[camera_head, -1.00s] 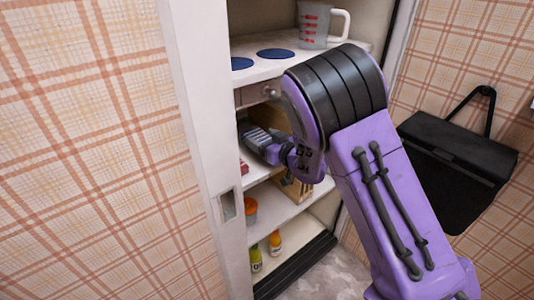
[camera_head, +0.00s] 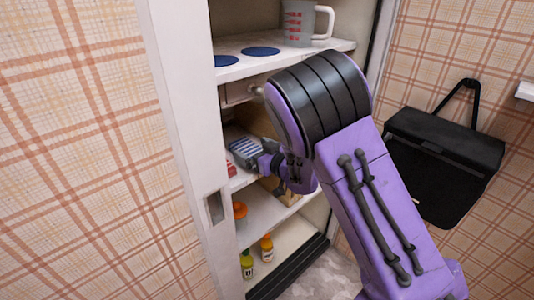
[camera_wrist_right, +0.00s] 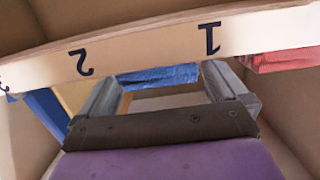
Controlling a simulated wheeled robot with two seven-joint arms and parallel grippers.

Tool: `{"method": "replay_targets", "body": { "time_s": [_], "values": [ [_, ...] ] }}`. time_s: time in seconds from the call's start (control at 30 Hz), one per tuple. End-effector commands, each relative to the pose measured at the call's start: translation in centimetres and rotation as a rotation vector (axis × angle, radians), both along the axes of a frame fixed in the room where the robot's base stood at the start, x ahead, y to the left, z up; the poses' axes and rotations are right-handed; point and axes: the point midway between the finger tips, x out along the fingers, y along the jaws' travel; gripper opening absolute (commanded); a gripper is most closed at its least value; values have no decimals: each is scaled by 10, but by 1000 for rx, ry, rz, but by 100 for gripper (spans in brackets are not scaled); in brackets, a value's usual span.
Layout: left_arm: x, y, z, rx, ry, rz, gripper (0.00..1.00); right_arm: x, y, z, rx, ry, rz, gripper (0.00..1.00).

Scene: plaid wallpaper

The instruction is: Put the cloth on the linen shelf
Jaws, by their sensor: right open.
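My right gripper (camera_head: 262,160) reaches into the open cupboard at middle height, its tips partly hidden by my arm. A blue-grey striped patch (camera_head: 243,150) shows at its tips; I cannot tell whether this is cloth. In the right wrist view the right gripper (camera_wrist_right: 160,85) has its two fingers spread apart. Blue cloth-like material (camera_wrist_right: 155,77) shows between and beyond the fingertips, along a pale shelf strip (camera_wrist_right: 150,50) numbered 1, 2 and 3. I cannot tell whether it touches the fingers. Red material (camera_wrist_right: 285,60) lies by the 1. My left gripper is not in view.
The upper shelf holds a measuring jug (camera_head: 303,22) and blue discs (camera_head: 260,51). An orange jar (camera_head: 240,211) and bottles (camera_head: 266,248) stand lower down. The cupboard's white side (camera_head: 180,120) is close on the left. A black bag (camera_head: 445,150) hangs at the right.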

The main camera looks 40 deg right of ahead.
Motion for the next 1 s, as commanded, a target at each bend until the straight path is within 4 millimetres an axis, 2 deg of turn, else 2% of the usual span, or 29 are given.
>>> {"method": "replay_targets", "body": {
  "time_s": [0.2, 0.33, 0.5, 0.67, 0.77, 0.87, 0.9, 0.97, 1.0],
  "values": [
    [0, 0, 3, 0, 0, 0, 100, -56, -4, 9, 2, 0, -3, 99],
    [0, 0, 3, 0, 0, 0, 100, -84, -6, 13, 3, -1, -3, 99],
    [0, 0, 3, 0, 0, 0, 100, -103, -7, 16, 3, -2, -2, 99],
    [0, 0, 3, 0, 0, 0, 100, -106, -6, 11, 6, 9, -6, 99],
    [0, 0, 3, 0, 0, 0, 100, -109, -1, -30, 34, 93, -46, 99],
    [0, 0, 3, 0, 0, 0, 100, -130, 9, -110, 89, 266, -145, 99],
    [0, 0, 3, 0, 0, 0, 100, -146, 14, -145, 111, 350, -196, 99],
    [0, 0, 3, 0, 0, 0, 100, -177, 23, -195, 140, 477, -275, 99],
    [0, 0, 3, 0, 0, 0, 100, -201, 29, -224, 156, 561, -329, 99]
  ]
}}
